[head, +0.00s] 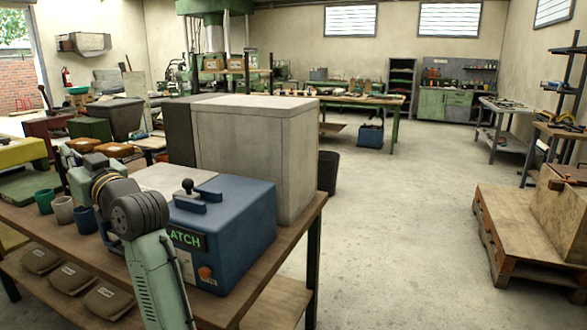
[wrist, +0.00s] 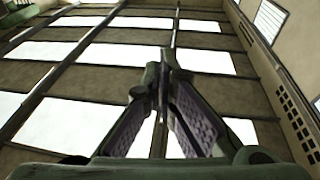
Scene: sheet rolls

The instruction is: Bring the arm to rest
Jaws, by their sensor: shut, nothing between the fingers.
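My gripper (wrist: 161,78) shows in the wrist view with its two dark padded fingers converging at the tips. It is shut and nothing shows between the fingers. It points up toward the ceiling and touches nothing in that view. In the head view my arm rises from the bottom edge and bends at a dark ribbed joint, in front of the workbench (head: 262,285). The fingers cannot be made out in the head view.
On the bench stand a blue box (head: 238,222) with a black-knobbed latch, a large grey box (head: 265,150) and several cups (head: 63,208). Brown pouches (head: 75,280) lie on its lower shelf. Open floor (head: 400,230) lies right, before a wooden pallet (head: 500,235).

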